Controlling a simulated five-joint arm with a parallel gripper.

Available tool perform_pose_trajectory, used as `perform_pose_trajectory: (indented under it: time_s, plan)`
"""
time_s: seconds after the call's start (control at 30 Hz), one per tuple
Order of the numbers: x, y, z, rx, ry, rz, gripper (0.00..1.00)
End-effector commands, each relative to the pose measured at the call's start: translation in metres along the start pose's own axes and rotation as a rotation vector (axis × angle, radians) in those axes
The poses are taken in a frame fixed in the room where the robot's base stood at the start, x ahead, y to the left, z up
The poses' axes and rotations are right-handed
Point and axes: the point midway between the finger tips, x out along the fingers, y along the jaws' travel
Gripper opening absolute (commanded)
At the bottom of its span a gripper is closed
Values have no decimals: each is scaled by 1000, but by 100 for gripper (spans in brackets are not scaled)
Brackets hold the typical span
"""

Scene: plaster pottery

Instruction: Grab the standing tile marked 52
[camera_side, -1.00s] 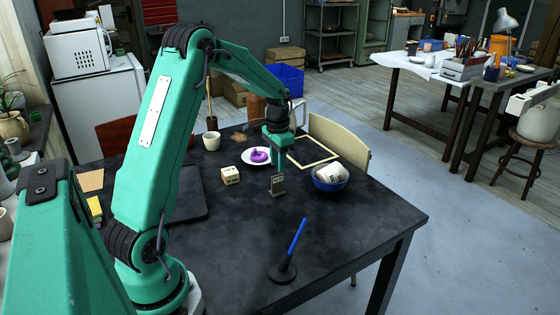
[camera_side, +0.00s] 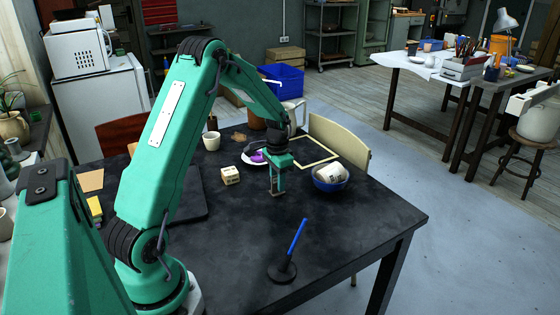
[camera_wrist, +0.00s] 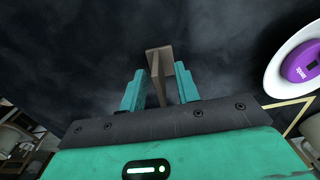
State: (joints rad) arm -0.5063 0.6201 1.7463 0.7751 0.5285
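The standing grey-brown tile (camera_side: 277,194) is upright on the dark table, mostly covered by my gripper (camera_side: 278,181) in the side view. No marking on it is legible. In the wrist view the tile (camera_wrist: 158,62) rises between the two green fingers of my gripper (camera_wrist: 160,88). The fingers are apart, one on each side of the tile, and dark gaps show beside it. Whether either finger touches it is hard to tell.
A white plate (camera_side: 247,158) with a purple item (camera_side: 257,156) lies behind my gripper. A cream block (camera_side: 230,175) stands to the left, a blue bowl (camera_side: 331,183) to the right. The table's front is otherwise clear.

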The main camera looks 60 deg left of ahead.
Motion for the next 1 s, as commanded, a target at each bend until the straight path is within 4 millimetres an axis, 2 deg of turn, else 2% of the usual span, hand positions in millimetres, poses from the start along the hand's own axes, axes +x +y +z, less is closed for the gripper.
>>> perform_pose_trajectory:
  time_s: [0.13,0.57,0.6,0.77,1.0]
  plan:
    - [6,0,0,0,-1,1,32]
    - [6,0,0,0,0,0,32]
    - [6,0,0,0,0,0,30]
    - [6,0,0,0,0,0,0]
    - [6,0,0,0,0,0,0]
